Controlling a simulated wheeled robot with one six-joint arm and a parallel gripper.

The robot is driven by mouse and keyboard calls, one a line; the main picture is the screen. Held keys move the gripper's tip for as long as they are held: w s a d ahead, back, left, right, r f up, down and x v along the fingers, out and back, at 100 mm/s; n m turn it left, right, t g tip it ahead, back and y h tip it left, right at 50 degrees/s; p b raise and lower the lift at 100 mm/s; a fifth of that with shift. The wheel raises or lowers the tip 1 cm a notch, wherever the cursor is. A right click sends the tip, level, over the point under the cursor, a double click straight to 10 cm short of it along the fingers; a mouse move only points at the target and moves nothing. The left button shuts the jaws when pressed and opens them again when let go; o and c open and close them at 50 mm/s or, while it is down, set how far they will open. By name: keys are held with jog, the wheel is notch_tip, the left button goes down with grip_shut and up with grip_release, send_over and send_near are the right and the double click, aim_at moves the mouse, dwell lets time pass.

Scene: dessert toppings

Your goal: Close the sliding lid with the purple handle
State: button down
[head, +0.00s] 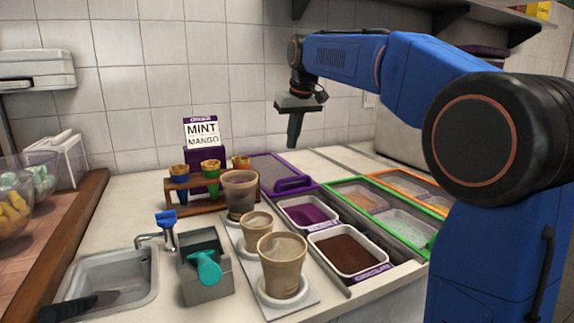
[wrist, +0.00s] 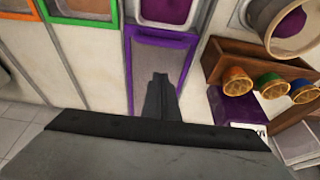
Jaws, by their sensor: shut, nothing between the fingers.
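The sliding lid (head: 272,168) is a greyish panel with a purple frame, set back toward the tiled wall. Its purple handle (head: 293,186) is at the end nearer the front, just behind an uncovered white tray of purple topping (head: 308,214). The lid (wrist: 156,62) also shows in the wrist view below the handle (wrist: 160,36), partly hidden by my fingers. My gripper (head: 293,144) is shut and empty, pointing down and held in the air above the lid area, apart from it. In the wrist view my gripper (wrist: 161,77) overlaps the lid.
A wooden cone holder (head: 215,203) stands left of the lid, with a mint and mango sign (head: 201,132) behind it. Green-framed (head: 402,230) and orange-framed (head: 410,184) bins lie to the right. Cups, including a tall one (head: 240,194), stand at front left.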

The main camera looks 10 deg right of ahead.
jog(key=w, duration=0.2)
send_over(291, 188)
jog(key=w, duration=0.4)
jog(key=f, duration=0.6)
jog(key=a+f, duration=0.1)
jog(key=f, duration=0.2)
jog(key=shift+f, duration=0.25)
jog(key=shift+s+d, duration=0.15)
jog(key=shift+s, duration=0.5)
jog(key=shift+s+d, duration=0.15)
jog(key=shift+s, duration=0.45)
jog(key=shift+s+f, duration=0.15)
jog(key=shift+s, duration=0.15)
jog(key=shift+s+d, duration=0.1)
jog(key=shift+s, duration=0.3)
